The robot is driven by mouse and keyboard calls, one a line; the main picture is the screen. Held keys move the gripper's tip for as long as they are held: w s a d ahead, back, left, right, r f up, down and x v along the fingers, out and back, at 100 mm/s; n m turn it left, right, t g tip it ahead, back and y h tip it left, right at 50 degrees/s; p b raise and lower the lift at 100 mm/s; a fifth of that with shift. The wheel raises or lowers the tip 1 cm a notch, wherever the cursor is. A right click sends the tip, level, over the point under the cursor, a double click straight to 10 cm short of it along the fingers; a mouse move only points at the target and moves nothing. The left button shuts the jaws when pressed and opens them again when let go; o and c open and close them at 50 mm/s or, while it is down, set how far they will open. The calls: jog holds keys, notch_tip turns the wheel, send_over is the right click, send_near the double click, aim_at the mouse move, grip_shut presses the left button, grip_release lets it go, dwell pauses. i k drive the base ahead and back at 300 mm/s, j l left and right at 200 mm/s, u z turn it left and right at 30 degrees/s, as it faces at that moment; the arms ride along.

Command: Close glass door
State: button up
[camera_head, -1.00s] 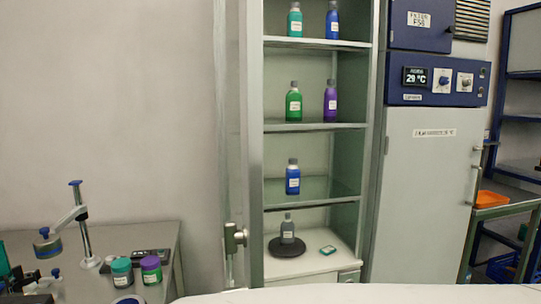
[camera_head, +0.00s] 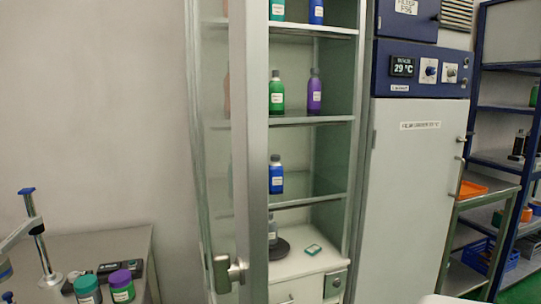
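The glass door (camera_head: 250,150) of the tall cabinet stands open, swung out toward me. Its pale metal edge frame runs from top to bottom of the view, in front of the left part of the shelves. Its metal handle (camera_head: 226,272) sits low on this frame. The glass pane shows as a narrow strip left of the frame. The cabinet (camera_head: 339,150) is open to the right of the door, with bottles on its shelves, such as a green bottle (camera_head: 276,94), a purple bottle (camera_head: 314,94) and a blue bottle (camera_head: 276,177). My gripper is not in view.
A grey bench (camera_head: 125,245) at the left holds a stand (camera_head: 40,240) and two jars with teal (camera_head: 87,284) and purple lids (camera_head: 121,280). A grey-white incubator (camera_head: 415,200) adjoins the cabinet on the right. Beyond it are a cart with an orange tray (camera_head: 472,190) and blue shelving.

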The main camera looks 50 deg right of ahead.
aim_at(241, 212)
jog(key=i+j+z, duration=0.1)
jog(key=z, duration=0.3)
jog(key=i+j+z, duration=0.15)
jog(key=z, duration=0.25)
jog(key=i+j+z, duration=0.1)
jog(key=z, duration=0.25)
jog(key=i+j+z, duration=0.15)
jog(key=j+z, duration=0.25)
jog(key=k+u, duration=0.5)
jog(key=k+j+u, duration=0.25)
jog(key=k+u, duration=0.2)
